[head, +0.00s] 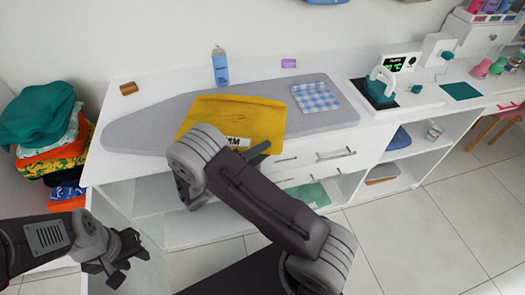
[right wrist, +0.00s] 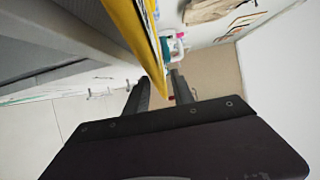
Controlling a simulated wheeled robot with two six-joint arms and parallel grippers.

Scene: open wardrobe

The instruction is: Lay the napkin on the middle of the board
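The napkin (head: 315,98), a blue and white checked cloth, lies flat near the right end of the grey ironing board (head: 150,130). A yellow garment (head: 245,112) with a dark-lettered white patch covers the board's middle. My right gripper (head: 258,151) is at the board's front edge, by the garment's lower right; my arm partly hides it. In the right wrist view its fingers (right wrist: 160,92) are apart, with a corner of the yellow garment (right wrist: 140,40) between them. My left gripper (head: 128,262) is open and empty, low in front of the counter, away from the board.
A blue spray can (head: 220,66), a brown spool (head: 128,88) and a purple block (head: 288,63) stand behind the board. A teal iron (head: 380,88) sits on its stand at the right. Folded clothes (head: 45,135) are stacked at the left. Open shelves lie below the counter.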

